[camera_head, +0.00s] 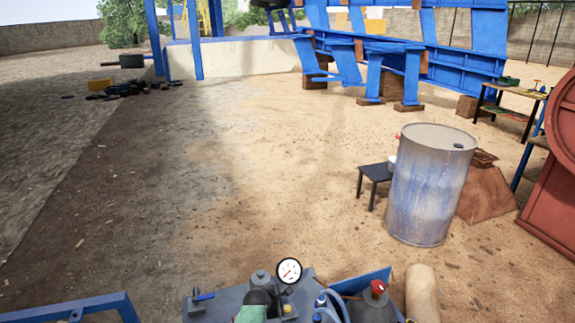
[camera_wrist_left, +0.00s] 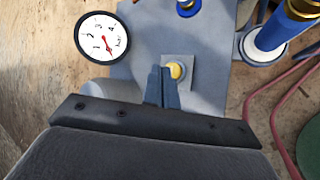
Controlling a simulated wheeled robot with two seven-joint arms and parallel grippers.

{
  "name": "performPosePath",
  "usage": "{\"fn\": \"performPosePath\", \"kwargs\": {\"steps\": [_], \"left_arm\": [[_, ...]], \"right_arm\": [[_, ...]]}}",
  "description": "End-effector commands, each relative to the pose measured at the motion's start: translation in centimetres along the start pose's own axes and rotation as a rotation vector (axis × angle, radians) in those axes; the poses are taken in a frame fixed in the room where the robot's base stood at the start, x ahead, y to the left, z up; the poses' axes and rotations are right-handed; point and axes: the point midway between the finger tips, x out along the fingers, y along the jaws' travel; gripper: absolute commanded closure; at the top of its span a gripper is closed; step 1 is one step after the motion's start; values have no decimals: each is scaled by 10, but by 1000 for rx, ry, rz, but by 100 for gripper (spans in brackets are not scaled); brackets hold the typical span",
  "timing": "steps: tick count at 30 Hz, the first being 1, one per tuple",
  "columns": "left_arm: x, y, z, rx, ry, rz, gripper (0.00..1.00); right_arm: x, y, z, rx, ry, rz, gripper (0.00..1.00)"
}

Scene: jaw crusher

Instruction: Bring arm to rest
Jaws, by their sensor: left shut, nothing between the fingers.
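My left gripper (camera_wrist_left: 162,78) shows in the left wrist view, its two narrow fingers together and nothing between them. Its tips are close beside a yellow button (camera_wrist_left: 175,70) on a grey panel; I cannot tell whether they touch it. In the head view the dark gripper (camera_head: 271,299) is low at the bottom edge, partly cut off, left of the yellow button (camera_head: 288,310). My right gripper is not in view.
A round pressure gauge (camera_head: 289,271) stands just behind the button, also in the wrist view (camera_wrist_left: 102,38). A blue and brass fitting (camera_wrist_left: 278,32) is to the right there. A rusty drum (camera_head: 428,190) and small table (camera_head: 374,172) stand farther off. Open ground lies ahead.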

Motion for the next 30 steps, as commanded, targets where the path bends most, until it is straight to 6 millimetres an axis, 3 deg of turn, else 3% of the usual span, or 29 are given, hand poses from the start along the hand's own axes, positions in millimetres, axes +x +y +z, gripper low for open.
{"fn": "performPosePath", "kwargs": {"steps": [8,18,24,30], "left_arm": [[-79,-77,-31,421,63,-86,100],[-207,-163,-58,971,116,-247,100],[-294,-206,-66,1281,121,-367,100],[-361,-233,-67,1508,106,-467,100]], "right_arm": [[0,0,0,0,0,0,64],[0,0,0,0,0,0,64],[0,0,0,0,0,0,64],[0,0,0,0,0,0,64]]}}
